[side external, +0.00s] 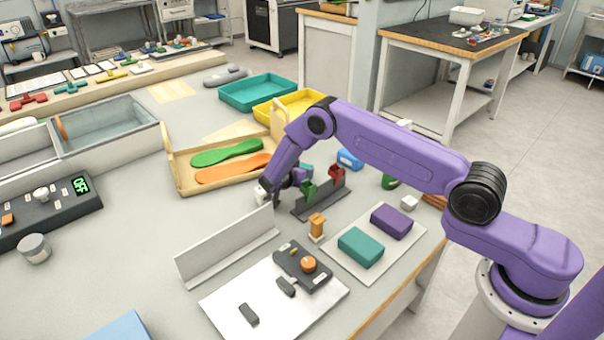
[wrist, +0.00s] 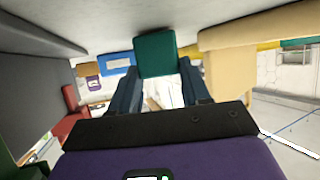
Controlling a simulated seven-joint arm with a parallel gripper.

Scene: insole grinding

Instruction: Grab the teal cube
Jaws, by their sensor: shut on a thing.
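The teal cube (wrist: 155,54) sits between the two dark fingers of my gripper (wrist: 156,82) in the wrist view, with a finger on each side of it. My gripper is shut on it. In the side view my gripper (side external: 296,177) is low over the table by the dark angled rack. A small teal piece (side external: 305,169) shows at its fingertips there, partly hidden, and looks like the same cube. I cannot tell whether the cube is clear of the surface.
The dark rack (side external: 322,204) with green (side external: 308,191) and red (side external: 337,174) pieces is close by my gripper. A wooden tray with green and orange insoles (side external: 227,152) stands to the left. A larger teal block (side external: 360,247) and a purple block (side external: 391,221) lie on a white board in front.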

